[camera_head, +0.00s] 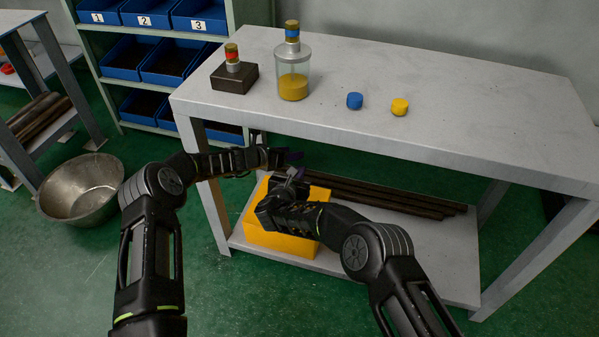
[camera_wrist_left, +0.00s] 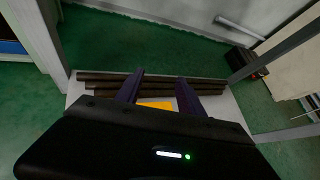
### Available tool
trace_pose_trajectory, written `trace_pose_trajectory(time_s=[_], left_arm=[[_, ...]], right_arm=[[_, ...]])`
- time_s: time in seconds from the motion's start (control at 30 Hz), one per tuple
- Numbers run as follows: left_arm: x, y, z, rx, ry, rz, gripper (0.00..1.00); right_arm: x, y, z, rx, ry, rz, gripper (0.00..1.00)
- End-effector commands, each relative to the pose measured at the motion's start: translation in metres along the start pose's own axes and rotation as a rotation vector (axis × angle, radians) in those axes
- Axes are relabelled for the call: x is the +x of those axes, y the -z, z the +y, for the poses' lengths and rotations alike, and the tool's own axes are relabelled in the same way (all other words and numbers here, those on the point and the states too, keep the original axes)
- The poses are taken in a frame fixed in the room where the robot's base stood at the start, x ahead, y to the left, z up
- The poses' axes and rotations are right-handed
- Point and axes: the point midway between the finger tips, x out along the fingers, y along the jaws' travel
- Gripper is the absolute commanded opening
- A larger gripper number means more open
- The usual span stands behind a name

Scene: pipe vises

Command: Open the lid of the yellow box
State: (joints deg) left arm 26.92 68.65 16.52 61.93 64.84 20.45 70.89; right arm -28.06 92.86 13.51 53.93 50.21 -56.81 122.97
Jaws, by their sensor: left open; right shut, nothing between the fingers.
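The yellow box (camera_head: 262,238) stands on the lower shelf of the grey table, near its left end. My right forearm and gripper hide much of its top, so I cannot tell how its lid stands. My right gripper (camera_head: 290,174) is over the box, shut and empty. My left gripper (camera_head: 288,157) is just behind and above it, under the tabletop, open and empty. In the left wrist view its two fingers (camera_wrist_left: 158,90) are apart, with a yellow patch of the box (camera_wrist_left: 156,105) showing between and beyond them.
Dark pipes (camera_head: 390,196) lie on the lower shelf (camera_head: 430,255) right of the box. The tabletop (camera_head: 480,110) overhangs it and holds a jar (camera_head: 293,80), a dark block (camera_head: 234,78) and blue (camera_head: 355,100) and yellow caps (camera_head: 400,106). A metal basin (camera_head: 80,190) stands on the floor.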

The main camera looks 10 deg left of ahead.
Motion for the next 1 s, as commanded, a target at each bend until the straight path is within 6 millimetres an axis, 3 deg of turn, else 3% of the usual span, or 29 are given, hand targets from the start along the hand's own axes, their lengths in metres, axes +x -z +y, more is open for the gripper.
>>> trace_pose_trajectory(time_s=[0.27,0.7,1.0], left_arm=[[-0.022,-0.001,0.003,-0.004,-0.003,-0.001,0.45],[-0.106,0.0,0.001,-0.001,-0.002,0.0,0.45],[-0.12,0.0,0.0,0.0,0.0,0.0,0.45]], right_arm=[[0.0,0.0,0.0,0.0,0.0,0.0,0.0],[0.0,0.0,0.0,0.0,0.0,0.0,0.0],[0.0,0.0,0.0,0.0,0.0,0.0,0.0]])
